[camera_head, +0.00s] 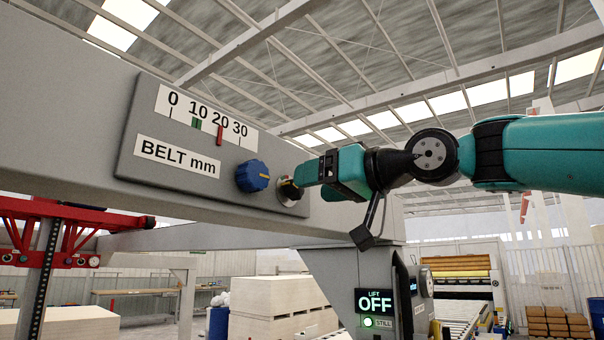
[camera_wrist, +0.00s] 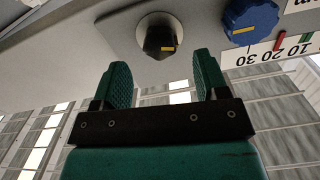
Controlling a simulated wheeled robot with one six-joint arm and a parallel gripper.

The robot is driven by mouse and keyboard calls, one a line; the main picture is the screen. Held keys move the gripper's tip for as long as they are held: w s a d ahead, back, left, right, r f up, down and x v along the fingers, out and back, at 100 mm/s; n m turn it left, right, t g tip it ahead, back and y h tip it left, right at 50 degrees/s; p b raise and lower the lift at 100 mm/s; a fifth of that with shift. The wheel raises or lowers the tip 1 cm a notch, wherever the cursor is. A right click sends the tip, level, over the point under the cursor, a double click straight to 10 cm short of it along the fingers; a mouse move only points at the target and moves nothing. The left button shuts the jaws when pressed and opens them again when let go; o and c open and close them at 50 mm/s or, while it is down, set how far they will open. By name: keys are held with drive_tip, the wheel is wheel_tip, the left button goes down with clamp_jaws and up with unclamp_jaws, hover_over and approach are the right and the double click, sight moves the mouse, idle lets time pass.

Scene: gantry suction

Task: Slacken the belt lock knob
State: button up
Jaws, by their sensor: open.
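A black knob with a yellow mark (camera_head: 288,190) sits on a pale round base at the right end of the grey belt panel (camera_head: 150,186). It also shows in the wrist view (camera_wrist: 158,42), just beyond my fingertips and between their lines. A larger blue knob (camera_head: 253,176) with a yellow mark is to its left; in the wrist view the blue knob (camera_wrist: 250,20) is at upper right. No label tells which is the lock knob. My gripper (camera_head: 310,173) is open and empty, close in front of the black knob; in the wrist view its fingers (camera_wrist: 163,76) stand apart.
The "BELT mm" scale (camera_head: 206,118) has a red marker near 20 and a green band near 10. A red frame (camera_head: 70,235) stands at left. Open air lies below the beam.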

sight(293, 189)
drive_tip(key=shift+p+x, duration=0.7)
drive_tip(key=shift+x, duration=1.35)
drive_tip(key=c, duration=0.9)
drive_tip(key=shift+n+b, duration=2)
drive_tip(key=shift+n, duration=1.4)
